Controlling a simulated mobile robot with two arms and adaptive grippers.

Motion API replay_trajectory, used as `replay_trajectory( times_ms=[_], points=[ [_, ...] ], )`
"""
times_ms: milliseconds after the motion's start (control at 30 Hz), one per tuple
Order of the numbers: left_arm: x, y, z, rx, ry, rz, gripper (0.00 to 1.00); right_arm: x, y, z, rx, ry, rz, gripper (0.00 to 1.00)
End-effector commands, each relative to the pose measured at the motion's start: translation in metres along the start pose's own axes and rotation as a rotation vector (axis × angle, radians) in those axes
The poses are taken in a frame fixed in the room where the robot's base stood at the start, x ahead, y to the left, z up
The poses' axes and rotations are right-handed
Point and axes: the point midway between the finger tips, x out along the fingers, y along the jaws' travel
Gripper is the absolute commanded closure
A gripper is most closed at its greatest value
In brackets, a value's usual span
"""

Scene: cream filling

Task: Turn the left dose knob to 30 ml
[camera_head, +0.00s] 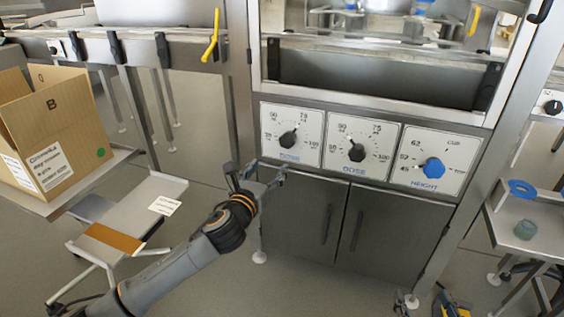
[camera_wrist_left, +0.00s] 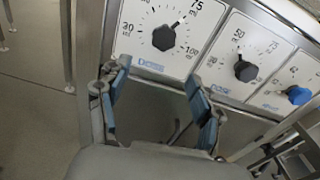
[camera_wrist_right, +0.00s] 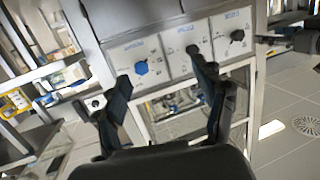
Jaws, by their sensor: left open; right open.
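The left dose knob (camera_head: 288,140) is a black knob on the leftmost white dial plate. Its pointer is turned to the upper right, close to the 75 mark, and it also shows in the left wrist view (camera_wrist_left: 164,38). My left gripper (camera_head: 256,177) is open and empty, below and slightly left of that dial in the head view. In the left wrist view its fingers (camera_wrist_left: 157,75) are spread just below the knob, with nothing between them. My right gripper (camera_wrist_right: 163,75) is open and empty in the right wrist view, with the panel beyond it.
A second black dose knob (camera_head: 356,152) sits in the middle, pointing up-left near 50. The blue height knob (camera_head: 432,168) is to its right. Grey cabinet doors (camera_head: 330,215) lie below the dials. A cardboard box (camera_head: 52,130) stands at the left.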

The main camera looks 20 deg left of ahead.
Motion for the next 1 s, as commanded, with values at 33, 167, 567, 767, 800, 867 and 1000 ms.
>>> replay_trajectory(
  times_ms=[33, 167, 567, 767, 800, 867, 1000],
  points=[
    [-0.001, -0.002, -0.001, 0.028, -0.017, -0.005, 0.35, -0.002, 0.000, 0.001, 0.000, 0.016, 0.000, 0.30],
    [-0.001, -0.004, 0.006, 0.065, -0.035, -0.010, 0.35, -0.005, -0.001, -0.008, 0.000, 0.042, -0.001, 0.30],
    [0.050, -0.005, 0.008, 0.063, -0.035, -0.009, 0.35, -0.009, -0.008, -0.060, 0.006, 0.338, -0.018, 0.30],
    [0.079, -0.005, 0.009, 0.061, -0.034, -0.009, 0.35, -0.021, -0.012, -0.093, 0.012, 0.537, -0.029, 0.30],
    [0.085, -0.006, 0.009, 0.062, -0.034, -0.010, 0.35, -0.025, -0.013, -0.099, 0.013, 0.577, -0.031, 0.30],
    [0.092, -0.006, 0.009, 0.061, -0.033, -0.009, 0.35, -0.031, -0.014, -0.107, 0.016, 0.635, -0.034, 0.30],
    [0.110, -0.006, 0.010, 0.061, -0.033, -0.009, 0.35, -0.046, -0.017, -0.125, 0.022, 0.768, -0.041, 0.30]
  ],
)
